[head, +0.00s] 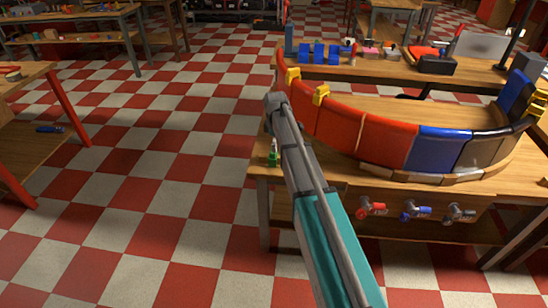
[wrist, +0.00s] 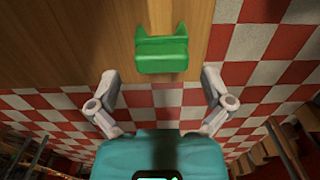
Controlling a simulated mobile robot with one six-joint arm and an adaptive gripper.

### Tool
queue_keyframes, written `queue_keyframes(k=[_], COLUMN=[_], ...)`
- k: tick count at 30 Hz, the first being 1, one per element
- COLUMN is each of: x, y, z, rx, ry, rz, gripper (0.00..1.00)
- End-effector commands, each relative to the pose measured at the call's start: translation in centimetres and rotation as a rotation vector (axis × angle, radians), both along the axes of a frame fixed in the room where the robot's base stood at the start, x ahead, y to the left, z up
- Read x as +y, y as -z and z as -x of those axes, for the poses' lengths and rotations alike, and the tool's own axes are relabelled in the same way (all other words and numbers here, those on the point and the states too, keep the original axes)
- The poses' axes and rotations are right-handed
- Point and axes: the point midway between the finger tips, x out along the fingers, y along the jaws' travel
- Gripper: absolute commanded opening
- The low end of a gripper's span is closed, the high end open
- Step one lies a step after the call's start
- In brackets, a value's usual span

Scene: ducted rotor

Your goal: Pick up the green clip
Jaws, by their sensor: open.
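The green clip (wrist: 162,53) lies on the wooden tabletop (wrist: 85,35) in the wrist view, close to the table's edge. It has two pointed prongs. My gripper (wrist: 160,82) is open, with its fingers apart on the left and right of the picture. The clip shows ahead of the fingers, between their lines, and nothing is held. In the head view a small green object with a pale top, which looks like the clip (head: 272,160), sits at the table's left edge beside my arm. My gripper cannot be made out there.
A curved duct of red, blue and black segments (head: 385,143) stands on the table, right of my arm, with yellow clips (head: 321,95) on it. Coloured valves (head: 415,211) sit on the table's front. Checkered floor (head: 150,190) is open to the left.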

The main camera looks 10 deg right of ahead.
Motion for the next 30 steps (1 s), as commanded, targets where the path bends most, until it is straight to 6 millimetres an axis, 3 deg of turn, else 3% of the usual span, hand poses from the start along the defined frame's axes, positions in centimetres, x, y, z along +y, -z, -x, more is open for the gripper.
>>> queue_keyframes(k=[13,30], x=[0.1,0.8], y=[0.6,4.7], z=[0.0,0.0], rx=[0.000,0.000], ry=[0.000,0.001], rz=[0.000,0.000], gripper=[1.00,1.00])
